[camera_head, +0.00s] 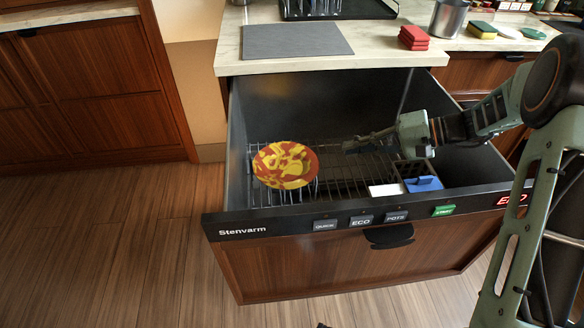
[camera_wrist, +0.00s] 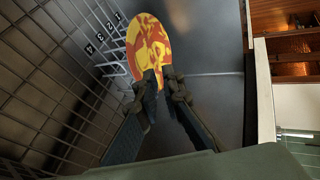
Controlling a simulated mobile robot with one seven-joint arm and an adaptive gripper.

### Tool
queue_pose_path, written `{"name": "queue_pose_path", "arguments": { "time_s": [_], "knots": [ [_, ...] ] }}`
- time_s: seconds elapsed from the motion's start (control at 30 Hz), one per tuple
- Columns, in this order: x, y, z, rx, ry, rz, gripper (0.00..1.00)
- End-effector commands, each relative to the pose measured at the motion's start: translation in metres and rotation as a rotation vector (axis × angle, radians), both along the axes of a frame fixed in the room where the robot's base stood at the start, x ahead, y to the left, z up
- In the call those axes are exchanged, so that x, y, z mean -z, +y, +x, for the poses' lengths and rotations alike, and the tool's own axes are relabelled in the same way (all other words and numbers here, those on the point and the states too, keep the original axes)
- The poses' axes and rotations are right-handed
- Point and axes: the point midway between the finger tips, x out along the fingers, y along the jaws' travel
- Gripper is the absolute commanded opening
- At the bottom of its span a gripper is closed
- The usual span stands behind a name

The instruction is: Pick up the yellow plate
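The yellow plate (camera_head: 285,165), yellow with red-orange patches, stands tilted in the wire rack at the left of the open dishwasher drawer. The upper part of the plate also shows in the wrist view (camera_wrist: 148,42), beyond my fingertips. My gripper (camera_head: 352,142) is inside the drawer, to the right of the plate, with a visible gap between them in the head view. In the wrist view my fingertips (camera_wrist: 161,78) are close together and overlap the plate's lower edge. I cannot tell whether they are fully shut. Nothing shows held between them.
The drawer's front panel (camera_head: 260,228) and side walls surround the rack (camera_head: 345,180). White and blue (camera_head: 424,183) items sit at its front right. The counter (camera_head: 375,50) above holds a grey mat (camera_head: 296,40), red sponges (camera_head: 413,37) and a metal pot (camera_head: 448,18).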

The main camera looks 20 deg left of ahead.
Motion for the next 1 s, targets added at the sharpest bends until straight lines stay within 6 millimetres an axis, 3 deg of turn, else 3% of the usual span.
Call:
{"name": "queue_pose_path", "arguments": {
  "time_s": [0.23, 0.6, 1.0],
  "knots": [
    [0.014, 0.009, 0.008, 0.024, -0.004, 0.097, 0.07],
    [0.087, 0.012, 0.007, 0.021, -0.004, 0.094, 0.07],
    [0.099, 0.050, 0.000, 0.021, -0.005, 0.092, 0.07]
  ]
}}
